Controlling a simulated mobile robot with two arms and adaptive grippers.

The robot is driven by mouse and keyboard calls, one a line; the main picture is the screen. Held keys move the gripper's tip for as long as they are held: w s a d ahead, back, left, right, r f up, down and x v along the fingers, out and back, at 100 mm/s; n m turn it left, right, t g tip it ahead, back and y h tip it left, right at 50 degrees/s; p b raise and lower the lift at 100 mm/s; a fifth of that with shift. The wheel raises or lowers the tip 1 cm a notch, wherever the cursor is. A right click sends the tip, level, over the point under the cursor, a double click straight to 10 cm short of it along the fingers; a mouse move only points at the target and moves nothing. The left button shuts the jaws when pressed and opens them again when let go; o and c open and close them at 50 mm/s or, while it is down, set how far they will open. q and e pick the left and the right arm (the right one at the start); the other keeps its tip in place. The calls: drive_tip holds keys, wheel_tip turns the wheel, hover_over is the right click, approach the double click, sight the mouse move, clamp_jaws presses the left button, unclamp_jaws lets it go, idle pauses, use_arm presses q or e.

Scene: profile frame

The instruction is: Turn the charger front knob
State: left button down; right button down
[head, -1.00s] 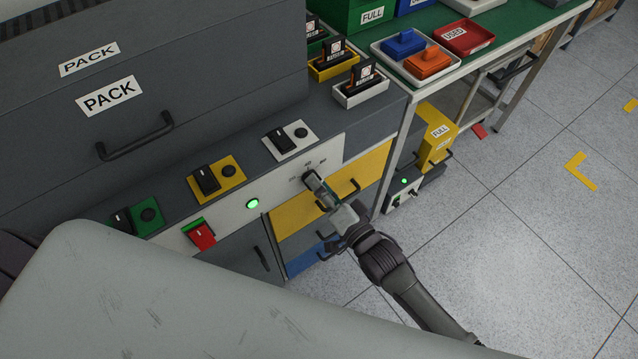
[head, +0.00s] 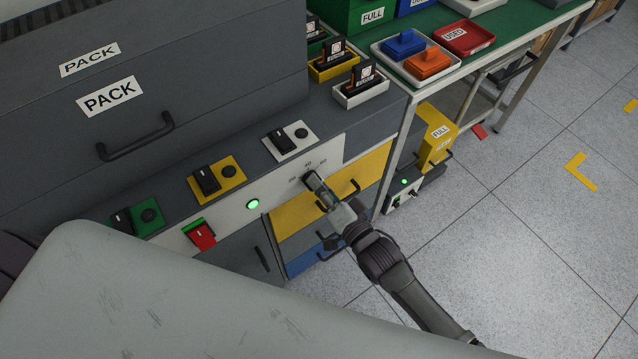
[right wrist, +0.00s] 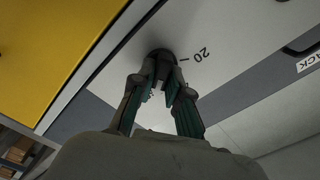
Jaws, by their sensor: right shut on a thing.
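The charger's front knob (head: 307,178) is a dark round knob on the pale front panel (head: 334,152), with printed number marks above it. My right gripper (head: 312,182) is at the panel, shut on the knob and hiding much of it. In the right wrist view the dark knob (right wrist: 160,55) sits between the two fingertips (right wrist: 160,88), with a tick and the number 20 beside it. The knob's pointer direction cannot be made out. My left gripper is not in view.
A green lamp (head: 253,204) is lit and a red switch (head: 202,235) sits on the panel to the left.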

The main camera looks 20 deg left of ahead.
drive_tip(key=n, duration=2.3)
drive_tip(key=shift+s+a+f, duration=0.1)
drive_tip(key=shift+s+a, duration=0.1)
drive_tip(key=shift+s, duration=0.1)
drive_tip(key=shift+n, duration=0.4)
drive_tip(key=c, duration=1.1)
unclamp_jaws()
drive_tip(key=shift+c, duration=0.2)
drive_tip(key=shift+d, duration=0.1)
